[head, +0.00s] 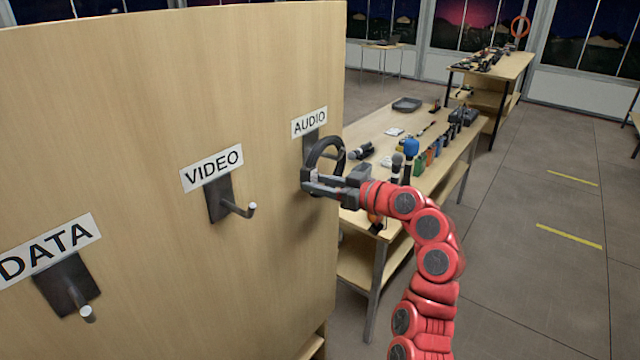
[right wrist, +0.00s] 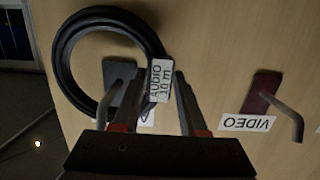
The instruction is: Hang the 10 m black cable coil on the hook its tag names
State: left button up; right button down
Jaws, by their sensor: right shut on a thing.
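The black cable coil (head: 324,141) is in front of the AUDIO hook on the board, held upright by my right gripper (head: 308,181). In the right wrist view the coil (right wrist: 68,45) is a dark ring, with a white tag (right wrist: 160,81) reading AUDIO 10 m. The gripper (right wrist: 155,100) is shut on the coil near the tag. The AUDIO hook (right wrist: 119,80) shows through the ring there; I cannot tell whether its peg passes through. In the head view the coil and gripper mostly hide that hook, below the AUDIO label (head: 309,122). My left gripper is not in view.
The wooden board (head: 110,130) also carries an empty VIDEO hook (head: 230,203) and an empty DATA hook (head: 75,290). A table (head: 375,125) with microphones and small items stands close right of the board. Open floor (head: 530,260) lies at the right.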

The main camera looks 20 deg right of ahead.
jog(key=shift+c, duration=1.8)
grip_release()
jog(key=f+b+v, duration=0.1)
jog(key=b+v, duration=0.6)
jog(key=v, duration=1.8)
jog(key=shift+s, duration=0.25)
jog(key=shift+w+d+f, duration=0.1)
jog(key=shift+d, duration=0.05)
